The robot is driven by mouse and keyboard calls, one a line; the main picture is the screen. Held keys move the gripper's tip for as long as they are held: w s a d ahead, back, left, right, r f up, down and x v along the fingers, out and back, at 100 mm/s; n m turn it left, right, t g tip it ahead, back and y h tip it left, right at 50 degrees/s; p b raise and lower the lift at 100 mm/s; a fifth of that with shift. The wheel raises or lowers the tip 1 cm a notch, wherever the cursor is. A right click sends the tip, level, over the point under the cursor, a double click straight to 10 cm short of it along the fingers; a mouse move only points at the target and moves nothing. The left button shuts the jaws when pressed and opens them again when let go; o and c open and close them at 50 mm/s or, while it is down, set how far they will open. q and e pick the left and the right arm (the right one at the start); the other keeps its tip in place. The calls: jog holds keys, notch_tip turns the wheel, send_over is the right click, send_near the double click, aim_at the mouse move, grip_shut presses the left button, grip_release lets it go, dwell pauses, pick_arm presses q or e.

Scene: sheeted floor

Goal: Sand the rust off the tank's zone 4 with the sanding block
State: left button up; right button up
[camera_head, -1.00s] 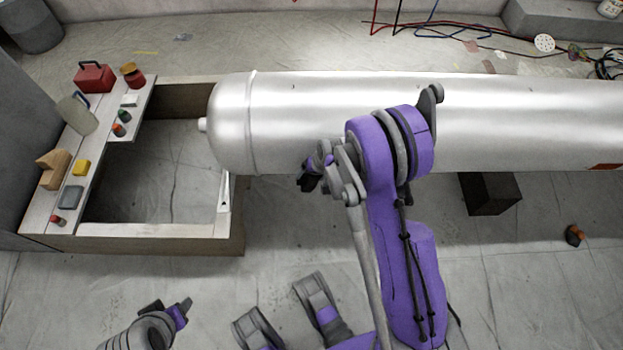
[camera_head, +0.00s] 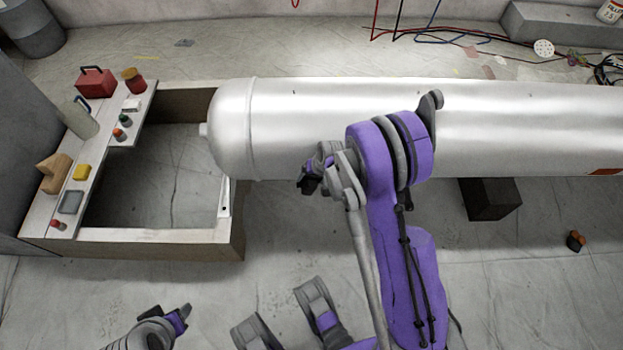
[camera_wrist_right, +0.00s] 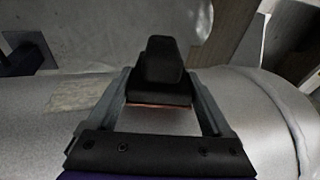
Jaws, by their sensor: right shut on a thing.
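The tank (camera_head: 290,120) is a long silver cylinder lying across the head view, its rounded end at the left. My right gripper (camera_head: 308,184) is at the tank's near side, partly hidden by its own wrist. In the right wrist view this gripper (camera_wrist_right: 163,95) is shut on the black sanding block (camera_wrist_right: 161,68), which has a thin orange-brown lower edge. The block is close over the tank; I cannot tell whether it touches. A faint tan patch (camera_wrist_right: 85,93) shows on the tank left of the block. Zone numbers are not readable. My left gripper (camera_head: 168,313) is low at left, away from the tank.
A wooden frame (camera_head: 150,236) with a shelf stands at left. The shelf holds a red box (camera_head: 95,83), a wooden block (camera_head: 54,173), a yellow block (camera_head: 82,172) and a grey pad (camera_head: 71,202). A dark support (camera_head: 490,200) stands under the tank. Cables (camera_head: 465,38) lie behind.

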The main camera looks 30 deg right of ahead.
aim_at(312, 193)
jog(key=shift+w+d+r, duration=0.1)
jog(key=shift+w+d, duration=0.2)
jog(key=shift+w, duration=0.2)
jog(key=s+d, duration=0.2)
jog(key=d, duration=0.2)
jog(key=shift+w+a+b, duration=0.2)
jog(key=shift+w+a, duration=0.15)
jog(key=shift+a, duration=0.3)
jog(key=shift+w+a+b, duration=0.2)
jog(key=shift+w+a, duration=0.2)
jog(key=shift+a, duration=0.3)
jog(key=shift+w+a+b, duration=0.2)
jog(key=shift+w+a, duration=0.15)
jog(key=shift+a, duration=0.3)
jog(key=shift+s+a+f+b, duration=0.2)
jog(key=shift+s+a, duration=0.3)
jog(key=shift+s, duration=0.4)
jog(key=shift+s+a+f+b, duration=0.1)
jog(key=shift+s+a+b, duration=0.2)
jog(key=shift+s+a, duration=0.4)
jog(key=shift+s+a+f+b, duration=0.1)
jog(key=shift+s+a+b, duration=0.2)
jog(key=shift+s, duration=0.75)
